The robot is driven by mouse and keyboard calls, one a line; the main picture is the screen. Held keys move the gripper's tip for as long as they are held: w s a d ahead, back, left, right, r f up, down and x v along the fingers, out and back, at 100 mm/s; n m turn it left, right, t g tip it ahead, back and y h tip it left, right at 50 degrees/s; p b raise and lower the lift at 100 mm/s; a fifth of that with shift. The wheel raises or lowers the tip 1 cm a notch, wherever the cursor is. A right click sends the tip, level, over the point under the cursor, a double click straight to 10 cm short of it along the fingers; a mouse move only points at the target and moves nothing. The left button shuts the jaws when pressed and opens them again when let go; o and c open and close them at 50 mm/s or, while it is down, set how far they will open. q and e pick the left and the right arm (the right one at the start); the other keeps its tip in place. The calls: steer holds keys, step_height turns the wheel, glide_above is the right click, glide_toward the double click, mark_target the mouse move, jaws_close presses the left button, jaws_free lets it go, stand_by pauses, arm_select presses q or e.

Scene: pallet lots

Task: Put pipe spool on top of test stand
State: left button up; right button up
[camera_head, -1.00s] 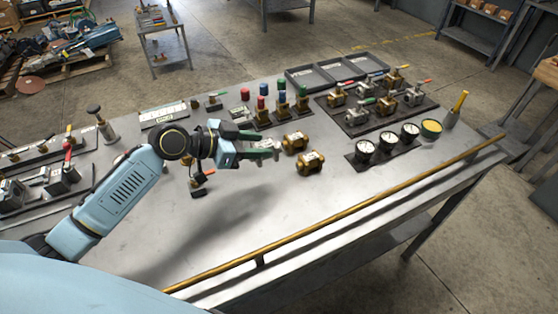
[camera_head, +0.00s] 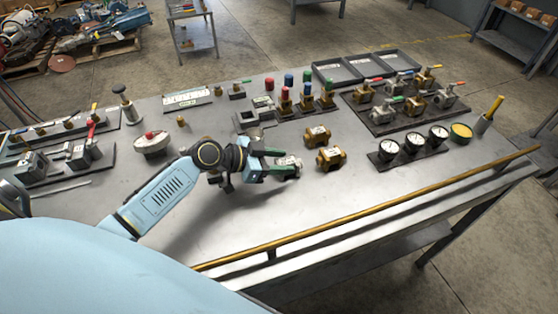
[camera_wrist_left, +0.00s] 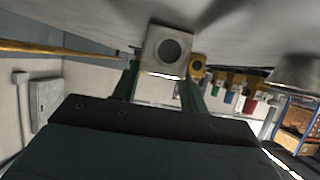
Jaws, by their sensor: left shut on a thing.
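A silver-grey pipe spool (camera_head: 289,161) with a square end is between the green fingers of my left gripper (camera_head: 285,164), low over the bench. In the left wrist view the spool (camera_wrist_left: 168,50) shows its flange and round bore toward the camera, and the gripper (camera_wrist_left: 160,90) is shut on it. I cannot tell whether the spool touches the bench top. A grey block-like stand (camera_head: 254,119), likely the test stand, is behind the gripper, up and left of the spool. My right gripper is not in view.
Two brass fittings (camera_head: 329,159) (camera_head: 318,135) stand just right of the spool. Red, blue and green capped valves (camera_head: 305,97) are behind. A gauge row (camera_head: 413,145) is to the right. A brass rail (camera_head: 380,203) runs along the front edge. The front bench top is clear.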

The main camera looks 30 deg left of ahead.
arm_select(q)
steer(key=shift+r, duration=0.1)
steer(key=o, duration=1.3)
steer(key=shift+c, duration=0.2)
steer(key=v, duration=1.2)
steer(key=shift+b, duration=0.3)
